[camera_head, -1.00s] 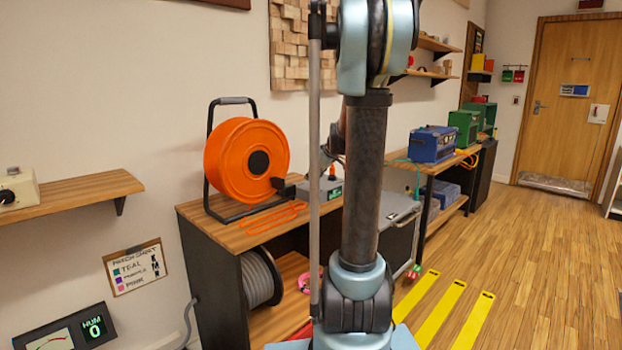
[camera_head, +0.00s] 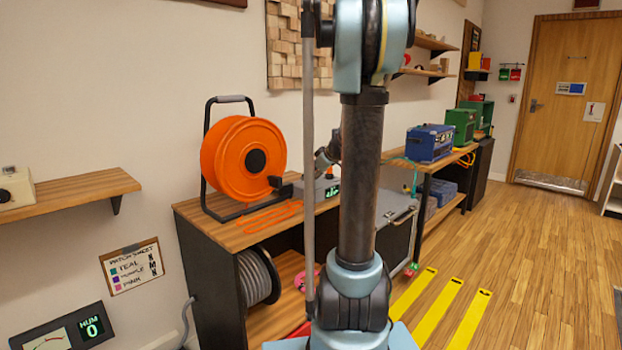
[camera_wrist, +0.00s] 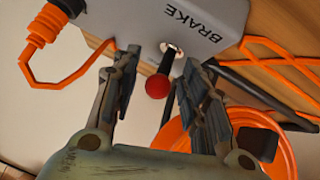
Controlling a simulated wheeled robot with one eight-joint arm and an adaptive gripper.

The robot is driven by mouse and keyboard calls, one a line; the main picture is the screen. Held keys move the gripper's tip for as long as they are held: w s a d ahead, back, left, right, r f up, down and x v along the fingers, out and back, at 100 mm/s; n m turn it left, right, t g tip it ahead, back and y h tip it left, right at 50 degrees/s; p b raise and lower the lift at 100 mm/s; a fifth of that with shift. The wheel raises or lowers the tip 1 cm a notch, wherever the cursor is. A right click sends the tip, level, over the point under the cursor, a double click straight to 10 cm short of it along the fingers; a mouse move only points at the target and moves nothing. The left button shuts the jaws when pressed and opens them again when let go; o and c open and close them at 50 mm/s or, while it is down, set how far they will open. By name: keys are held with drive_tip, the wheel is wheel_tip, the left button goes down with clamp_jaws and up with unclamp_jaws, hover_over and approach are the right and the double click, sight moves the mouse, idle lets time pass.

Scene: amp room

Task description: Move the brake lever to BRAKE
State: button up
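The brake box (camera_wrist: 215,18) is a light grey case with the word BRAKE printed on it, upside down in the wrist view. The brake lever (camera_wrist: 157,87) has a dark shaft and a red ball knob, and comes out of a pale slot beside the word. My gripper (camera_wrist: 160,62) is open, with one finger on each side of the lever; I cannot tell whether either touches it. In the head view the box (camera_head: 309,192), with a green display, stands on the wooden bench beside the orange reel (camera_head: 228,160); the lever is not discernible there.
An orange plug and cable (camera_wrist: 42,28) join the box close to the left finger. Orange cable (camera_head: 268,218) lies on the bench (camera_head: 228,236). The reel's black frame (camera_head: 226,100) stands close by. Floor to the right is open, with yellow strips (camera_head: 440,310).

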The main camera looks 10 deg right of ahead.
drive_tip(key=shift+r, duration=0.1)
drive_tip(key=v, duration=1.1)
drive_tip(key=shift+s+d+r, duration=0.15)
drive_tip(key=shift+s+r, duration=0.05)
drive_tip(key=shift+s, duration=0.1)
drive_tip(key=s+a+f+m+g+h, duration=0.1)
drive_tip(key=s+a+f+m+g, duration=0.1)
drive_tip(key=s+f, duration=0.5)
drive_tip(key=s+a+f+m+g+h, duration=0.2)
drive_tip(key=s+f+m, duration=0.2)
drive_tip(key=s, duration=1.1)
drive_tip(key=s+a+f+m+g+h, duration=0.1)
drive_tip(key=s+a+f+m+g, duration=0.1)
drive_tip(key=s+f, duration=0.9)
drive_tip(key=shift+a+m, duration=0.35)
drive_tip(key=shift+m, duration=0.35)
